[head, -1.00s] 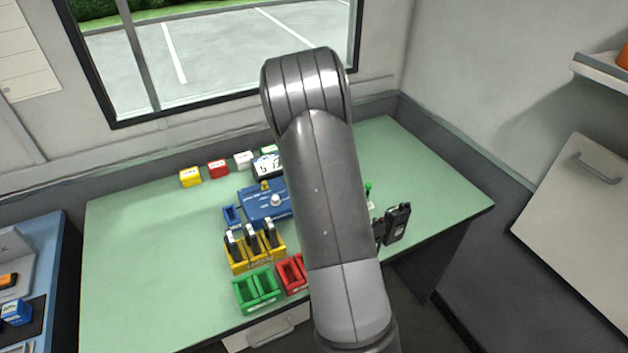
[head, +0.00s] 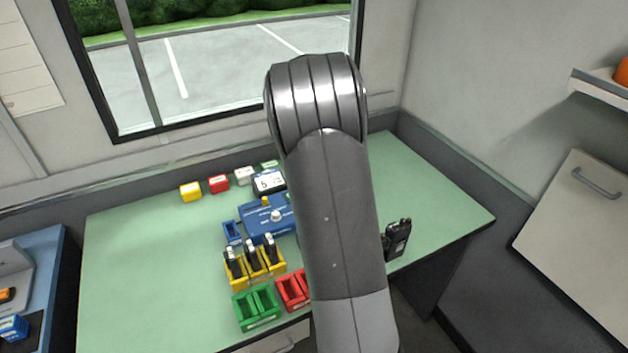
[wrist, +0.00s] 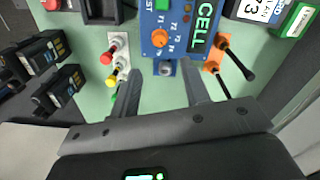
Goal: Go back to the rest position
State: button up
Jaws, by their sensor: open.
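My gripper (wrist: 160,92) shows in the wrist view with its two fingers apart and nothing between them. It is above the green table top, close to the lower edge of a blue test unit (wrist: 168,28) with an orange knob (wrist: 160,38) and a lit CELL panel. In the head view my own arm stands in the middle of the picture and hides the gripper and part of the table (head: 135,265).
Yellow (head: 254,264), green (head: 256,309) and red (head: 292,290) bins stand at the table's front. Black radios (wrist: 62,85) lie left in the wrist view. The table's left side is clear.

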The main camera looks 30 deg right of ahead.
jog(key=shift+r, duration=0.3)
jog(key=s+a+r+n+t, duration=0.3)
jog(key=s+a+r+n, duration=0.3)
jog(key=s+a+r, duration=0.55)
jog(key=s+a+n+t, duration=0.1)
jog(key=s+a+n, duration=0.2)
jog(key=s, duration=0.6)
jog(key=s+a+r+n+t, duration=0.1)
jog(key=s+a+n, duration=0.2)
jog(key=s, duration=0.7)
jog(key=shift+s+a+r+n+t, duration=0.3)
jog(key=shift+a+n+t, duration=0.1)
jog(key=shift+n, duration=0.8)
